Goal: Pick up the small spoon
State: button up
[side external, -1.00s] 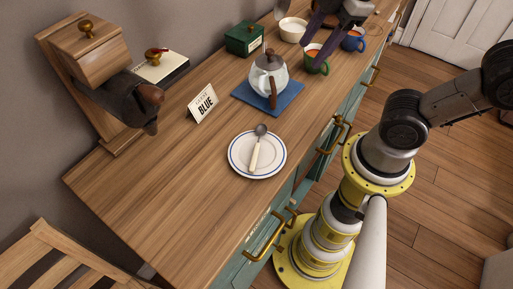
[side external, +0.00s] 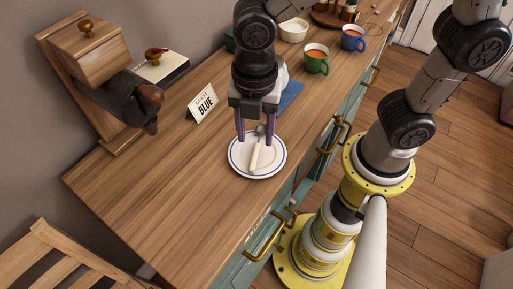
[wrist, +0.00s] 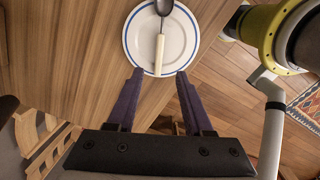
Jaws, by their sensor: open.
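The small spoon (side external: 255,155) lies on a white plate with blue rings (side external: 274,170) on the wooden counter. Its handle is cream and its bowl is dark metal. In the wrist view the spoon (wrist: 160,42) lies with its bowl at the top edge and its handle pointing towards my gripper, on the plate (wrist: 185,50). My gripper (side external: 256,140) points down over the far part of the plate, with its purple fingers apart and nothing between them that I can see held. In the wrist view my gripper (wrist: 158,72) has its fingertips on either side of the handle's end line.
A green mug (side external: 317,59), a blue mug (side external: 353,39) and a white bowl (side external: 293,30) stand farther back. A blue mat (side external: 290,95) is partly hidden by my arm. The counter in front of the plate is clear.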

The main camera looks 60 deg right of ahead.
aim_at(254, 156)
jog(key=shift+w+f, duration=0.1)
jog(key=shift+f, duration=3.3)
jog(key=shift+c, duration=0.3)
grip_shut()
